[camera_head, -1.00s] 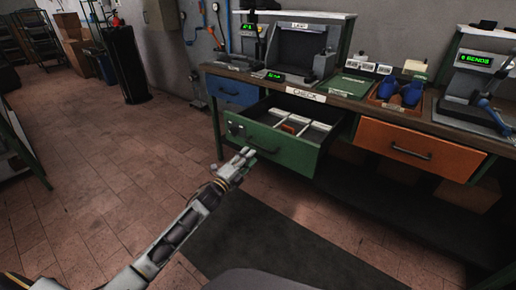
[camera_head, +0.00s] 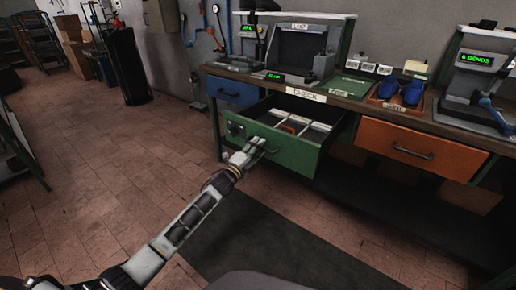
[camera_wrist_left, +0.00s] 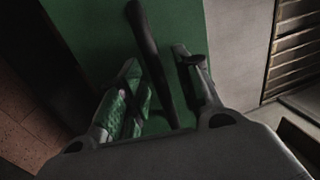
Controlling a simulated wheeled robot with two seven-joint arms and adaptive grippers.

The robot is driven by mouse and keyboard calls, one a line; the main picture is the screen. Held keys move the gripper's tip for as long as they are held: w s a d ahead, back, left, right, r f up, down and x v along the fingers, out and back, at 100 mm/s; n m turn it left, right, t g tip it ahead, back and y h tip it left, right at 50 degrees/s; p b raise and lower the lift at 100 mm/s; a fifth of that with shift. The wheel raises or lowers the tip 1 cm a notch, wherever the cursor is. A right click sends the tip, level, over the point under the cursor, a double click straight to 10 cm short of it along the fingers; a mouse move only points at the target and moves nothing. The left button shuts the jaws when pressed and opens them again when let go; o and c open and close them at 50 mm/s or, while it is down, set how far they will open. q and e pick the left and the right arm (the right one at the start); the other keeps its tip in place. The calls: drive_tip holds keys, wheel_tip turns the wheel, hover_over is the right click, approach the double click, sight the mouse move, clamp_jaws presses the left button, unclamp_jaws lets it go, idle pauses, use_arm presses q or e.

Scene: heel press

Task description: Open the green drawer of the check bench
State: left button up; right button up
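The green drawer (camera_head: 296,155) of the check bench (camera_head: 330,98) stands pulled out, its inside with white dividers showing. My left gripper (camera_head: 257,146) is at the left half of the drawer front and hides part of its handle. In the left wrist view, the dark handle bar (camera_wrist_left: 148,45) runs between the two spread fingers of my left gripper (camera_wrist_left: 157,68), in front of the green panel (camera_wrist_left: 90,30). Green shows between the bar and the right finger; contact with the left finger is unclear. My right gripper is not in view.
A blue drawer (camera_head: 237,92) is at the left and an orange drawer (camera_head: 420,150) at the right. A tray with blue items (camera_head: 400,92) and a screen unit (camera_head: 300,48) stand on the bench top.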

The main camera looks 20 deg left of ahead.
use_arm(q)
drive_tip(key=shift+w, duration=0.1)
drive_tip(key=shift+c, duration=0.3)
clamp_jaws()
drive_tip(key=shift+w+d, duration=0.1)
